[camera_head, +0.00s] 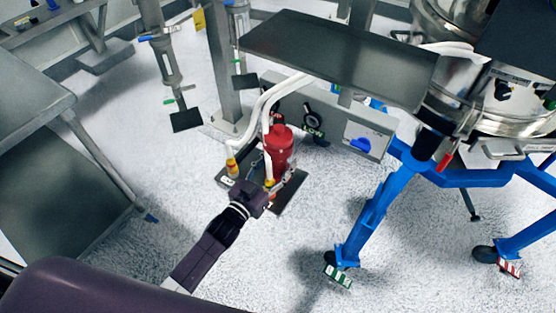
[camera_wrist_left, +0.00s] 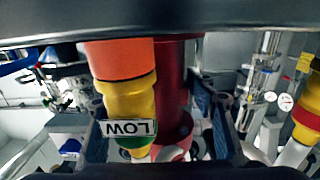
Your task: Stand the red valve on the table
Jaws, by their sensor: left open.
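A red cylindrical body (camera_head: 279,142), which looks like the red valve, stands upright on a small dark stand low near the floor. In the left wrist view the red body (camera_wrist_left: 174,85) is close ahead, partly hidden behind an orange and yellow fitting (camera_wrist_left: 127,95) with a "LOW" label. My left gripper (camera_head: 277,181) is open just in front of the red body. Its fingers show on both sides of the red body and the fitting in the wrist view; I cannot tell whether they touch. My right gripper is not in view.
A grey metal table (camera_head: 30,95) stands at the left, and a dark grey tabletop (camera_head: 335,55) is above and behind. White hoses (camera_head: 262,105) run beside the red body. A blue-legged steel machine (camera_head: 375,205) stands at the right. The floor between is mostly clear.

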